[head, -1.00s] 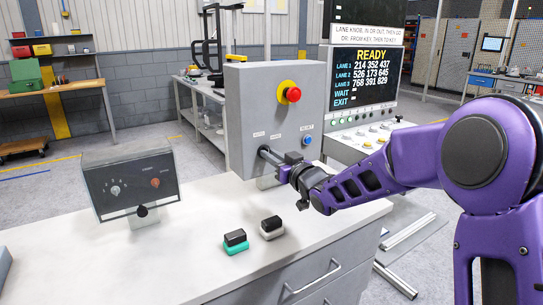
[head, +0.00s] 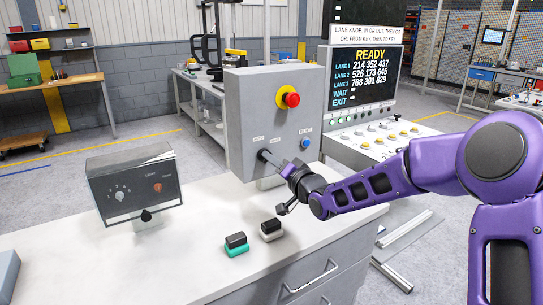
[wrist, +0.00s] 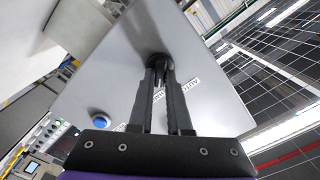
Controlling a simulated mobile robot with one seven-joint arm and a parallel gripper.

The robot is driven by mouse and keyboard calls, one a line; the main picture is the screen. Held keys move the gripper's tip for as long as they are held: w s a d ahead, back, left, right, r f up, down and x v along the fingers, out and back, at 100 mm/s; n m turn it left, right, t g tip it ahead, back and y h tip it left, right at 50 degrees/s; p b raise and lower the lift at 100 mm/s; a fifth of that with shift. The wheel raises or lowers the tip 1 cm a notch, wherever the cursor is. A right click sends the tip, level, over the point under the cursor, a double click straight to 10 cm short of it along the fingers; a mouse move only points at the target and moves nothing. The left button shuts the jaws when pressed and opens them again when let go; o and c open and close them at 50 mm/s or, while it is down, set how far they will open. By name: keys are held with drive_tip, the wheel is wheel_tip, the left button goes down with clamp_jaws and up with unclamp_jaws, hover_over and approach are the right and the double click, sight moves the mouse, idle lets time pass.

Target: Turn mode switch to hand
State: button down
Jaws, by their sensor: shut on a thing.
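The grey control box (head: 276,105) stands on the white bench and carries the mode switch, a small dark knob low on its front face. My gripper (head: 264,155) reaches in from the right, with its fingertips at the knob. In the wrist view, my gripper (wrist: 159,66) is shut on the mode switch (wrist: 158,58), and the fingers hide most of it. Small labels sit around the switch, partly covered by a finger. Which way the switch points cannot be told.
A red emergency button (head: 291,99) and a blue button (head: 305,143) are on the same box. A tilted panel with dials (head: 134,186) stands at left. Two small black-topped blocks (head: 236,240) (head: 271,227) lie on the bench below my gripper.

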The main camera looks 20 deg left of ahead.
drive_tip(key=shift+m+p, duration=0.4)
drive_tip(key=shift+m, duration=0.9)
drive_tip(key=c, duration=0.9)
unclamp_jaws()
drive_tip(key=shift+o, duration=0.2)
drive_tip(key=shift+d, duration=0.1)
drive_tip(key=p+v, duration=0.1)
drive_tip(key=v, duration=1.6)
drive_tip(key=shift+s, duration=0.2)
